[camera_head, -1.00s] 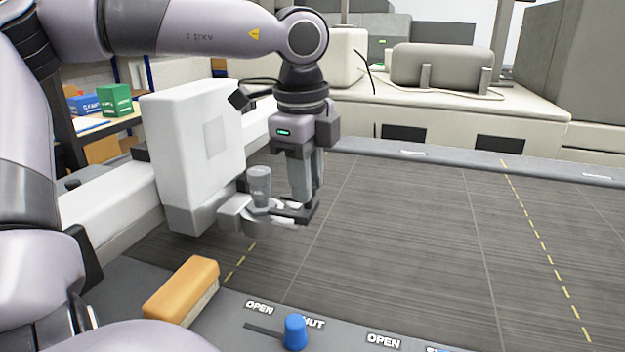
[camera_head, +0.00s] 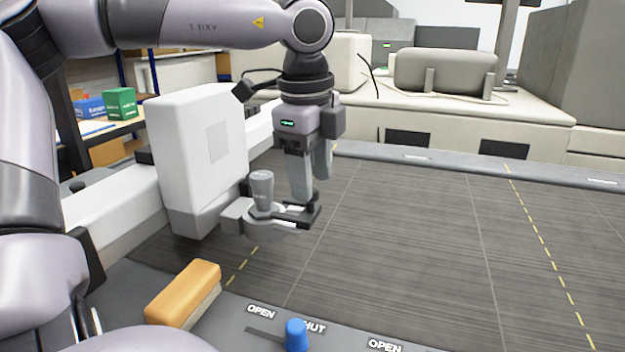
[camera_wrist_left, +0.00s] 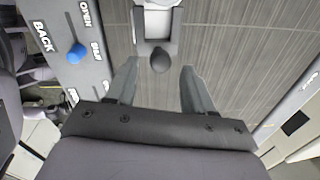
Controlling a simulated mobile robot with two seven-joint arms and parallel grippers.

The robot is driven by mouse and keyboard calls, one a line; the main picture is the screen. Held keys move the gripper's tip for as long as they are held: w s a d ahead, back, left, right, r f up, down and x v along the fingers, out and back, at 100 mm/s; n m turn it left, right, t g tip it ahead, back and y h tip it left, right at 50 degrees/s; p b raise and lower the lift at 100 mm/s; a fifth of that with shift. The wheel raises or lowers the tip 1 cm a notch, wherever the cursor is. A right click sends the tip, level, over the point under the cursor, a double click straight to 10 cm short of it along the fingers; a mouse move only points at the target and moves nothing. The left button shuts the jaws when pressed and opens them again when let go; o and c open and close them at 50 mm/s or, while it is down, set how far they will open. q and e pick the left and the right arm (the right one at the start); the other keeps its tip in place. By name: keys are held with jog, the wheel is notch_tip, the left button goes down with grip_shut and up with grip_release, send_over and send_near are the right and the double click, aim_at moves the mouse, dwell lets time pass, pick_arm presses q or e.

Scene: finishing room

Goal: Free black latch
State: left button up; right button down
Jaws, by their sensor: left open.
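The black latch (camera_head: 305,215) is a dark lever with a rounded knob at the front of the grey clamp ring on the white machine head. In the left wrist view its dark knob (camera_wrist_left: 160,61) lies between the two fingers, with a gap on each side. A grey cylindrical tool (camera_head: 261,187) stands upright in the clamp ring. My left gripper (camera_head: 312,190) points down over the latch, its fingers apart and empty; they also show in the left wrist view (camera_wrist_left: 159,68). Whether a fingertip touches the latch from above cannot be told. My right gripper is out of view.
The white machine head (camera_head: 205,150) stands close left of the gripper. An orange block (camera_head: 185,290) and a blue knob (camera_head: 296,334) by OPEN and SHUT labels are on the grey front ledge. The dark bed (camera_head: 410,240) to the right is clear.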

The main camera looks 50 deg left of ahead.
pick_arm(q)
jog(key=r, duration=0.5)
jog(key=shift+s+d+r, duration=0.15)
jog(key=shift+s+r, duration=0.1)
jog(key=shift+s, duration=0.05)
